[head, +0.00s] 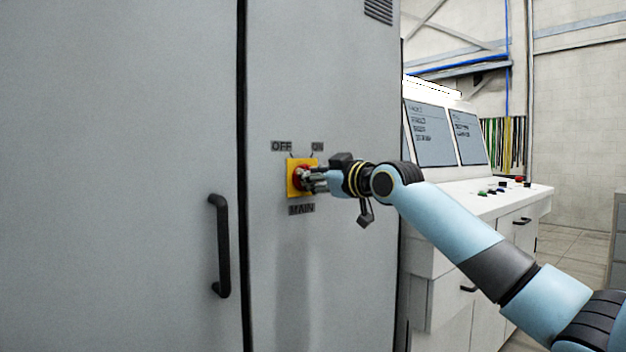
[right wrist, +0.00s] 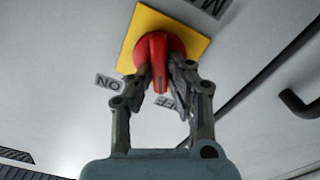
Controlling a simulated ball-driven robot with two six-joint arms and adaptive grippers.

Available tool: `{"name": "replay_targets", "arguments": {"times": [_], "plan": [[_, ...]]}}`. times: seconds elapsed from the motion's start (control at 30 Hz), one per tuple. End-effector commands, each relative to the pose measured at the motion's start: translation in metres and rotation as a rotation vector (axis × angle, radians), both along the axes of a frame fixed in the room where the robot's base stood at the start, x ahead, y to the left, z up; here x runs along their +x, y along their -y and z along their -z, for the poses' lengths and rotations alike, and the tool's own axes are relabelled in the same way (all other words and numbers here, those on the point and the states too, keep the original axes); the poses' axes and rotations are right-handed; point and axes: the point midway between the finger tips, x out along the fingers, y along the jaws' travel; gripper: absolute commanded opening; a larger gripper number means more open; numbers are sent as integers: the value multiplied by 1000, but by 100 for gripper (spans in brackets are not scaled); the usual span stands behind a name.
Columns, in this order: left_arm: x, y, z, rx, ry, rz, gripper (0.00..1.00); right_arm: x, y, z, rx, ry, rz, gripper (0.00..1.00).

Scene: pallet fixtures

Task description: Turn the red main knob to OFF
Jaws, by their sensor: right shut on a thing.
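The red main knob (head: 299,179) sits on a yellow square plate (head: 292,188) on the grey cabinet door, above the MAIN label (head: 301,209) and below the OFF label (head: 281,146) and ON label (head: 317,146). My right gripper (head: 308,180) is at the knob and hides part of it. In the right wrist view, my right gripper's fingers (right wrist: 157,78) are shut on the knob's raised bar (right wrist: 158,72). The bar points close to the OFF label (right wrist: 166,102), with the ON label (right wrist: 108,82) to its left. My left gripper is not in view.
The cabinet door (head: 325,280) is flat around the knob. A black handle (head: 221,245) stands out on the door panel to the left. A white control desk (head: 480,205) with screens and buttons stands to the right, behind my right arm.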

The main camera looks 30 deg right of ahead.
Motion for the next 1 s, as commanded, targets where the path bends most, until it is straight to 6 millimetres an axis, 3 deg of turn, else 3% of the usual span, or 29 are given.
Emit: {"name": "replay_targets", "arguments": {"times": [0.63,0.67,0.8,1.0], "plan": [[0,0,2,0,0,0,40,0,0,1,-54,2,0,0],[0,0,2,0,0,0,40,0,0,1,-54,2,0,19],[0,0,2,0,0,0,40,0,0,1,-53,2,0,37],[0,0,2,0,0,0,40,0,0,1,-52,3,0,38]]}}
